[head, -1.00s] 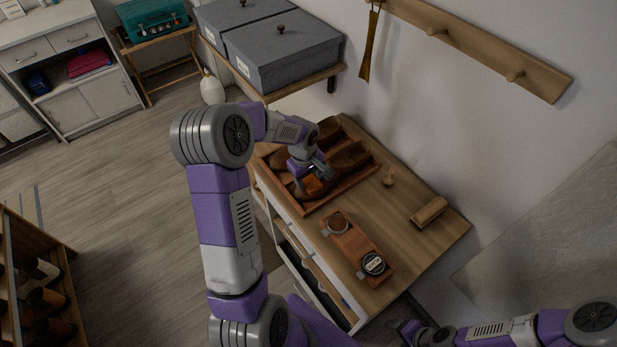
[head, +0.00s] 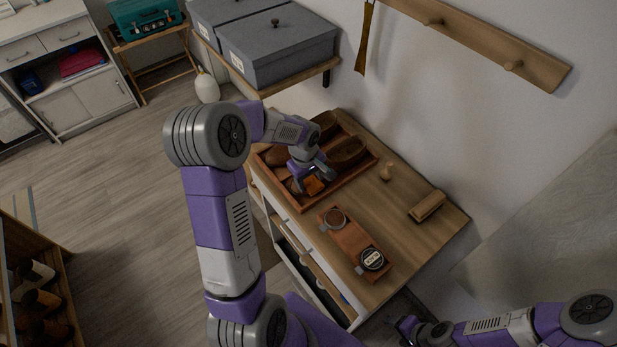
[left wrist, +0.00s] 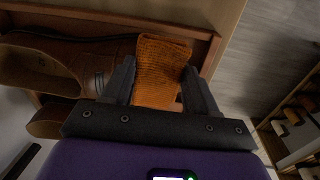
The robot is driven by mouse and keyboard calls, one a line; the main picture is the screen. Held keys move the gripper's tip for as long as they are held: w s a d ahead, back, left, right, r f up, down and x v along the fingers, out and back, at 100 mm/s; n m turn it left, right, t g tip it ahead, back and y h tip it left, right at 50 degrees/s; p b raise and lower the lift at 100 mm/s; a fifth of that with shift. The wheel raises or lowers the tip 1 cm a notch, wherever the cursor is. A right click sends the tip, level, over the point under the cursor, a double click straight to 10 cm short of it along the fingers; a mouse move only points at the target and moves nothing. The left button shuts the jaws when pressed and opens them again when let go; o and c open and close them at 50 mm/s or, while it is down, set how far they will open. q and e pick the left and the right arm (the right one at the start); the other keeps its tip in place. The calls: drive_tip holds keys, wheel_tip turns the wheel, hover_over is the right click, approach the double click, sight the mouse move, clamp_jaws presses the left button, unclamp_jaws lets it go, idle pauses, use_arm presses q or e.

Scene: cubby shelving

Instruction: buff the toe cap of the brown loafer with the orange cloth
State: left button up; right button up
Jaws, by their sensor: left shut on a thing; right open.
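My left gripper (head: 315,178) is over the near side of a wooden tray (head: 345,182) and shut on the orange cloth (head: 314,187). In the left wrist view the cloth (left wrist: 160,68) hangs between the two fingers (left wrist: 160,82). A brown leather loafer (left wrist: 92,62) lies in the tray, beside and partly behind the cloth. The cloth overlaps one end of the loafer; whether they touch, I cannot tell. In the head view my arm and gripper hide much of this shoe. My right gripper (head: 405,326) is open and empty at the bottom, off the cabinet top.
More brown shoes (head: 347,150) lie in the tray. On the cabinet top are a board (head: 350,238) with two round tins (head: 371,259), a brush (head: 427,206) and a small wooden piece (head: 387,171). A shelf with grey boxes (head: 278,45) overhangs behind. The right-hand cabinet top has free room.

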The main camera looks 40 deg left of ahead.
use_arm(q)
drive_tip(key=shift+a, duration=0.1)
drive_tip(key=shift+w+a+f+p, duration=0.1)
drive_tip(key=shift+w+a+p, duration=0.2)
drive_tip(key=shift+a, duration=0.7)
drive_tip(key=shift+w+a+f+p, duration=0.1)
drive_tip(key=shift+w+a+p, duration=0.2)
drive_tip(key=shift+a, duration=0.65)
drive_tip(key=shift+s+d+r+b, duration=0.1)
drive_tip(key=shift+s+d+b, duration=0.15)
drive_tip(key=shift+d, duration=0.45)
drive_tip(key=shift+s+d+b, duration=0.2)
drive_tip(key=shift+d+b, duration=0.1)
drive_tip(key=shift+d, duration=0.4)
drive_tip(key=shift+s+d+r+b, duration=0.1)
drive_tip(key=shift+s+d+b, duration=0.15)
drive_tip(key=shift+d, duration=0.45)
drive_tip(key=shift+w, duration=0.1)
drive_tip(key=shift+w+a+f+p, duration=0.1)
drive_tip(key=shift+w+a+p, duration=0.1)
drive_tip(key=shift+a, duration=0.5)
drive_tip(key=shift+w+a+r+p, duration=0.15)
drive_tip(key=shift+w+a, duration=0.1)
drive_tip(key=shift+a, duration=0.45)
drive_tip(key=shift+w+a+f+p, duration=0.15)
drive_tip(key=shift+w+a, duration=0.05)
drive_tip(key=shift+a, duration=0.5)
drive_tip(key=shift+d, duration=0.15)
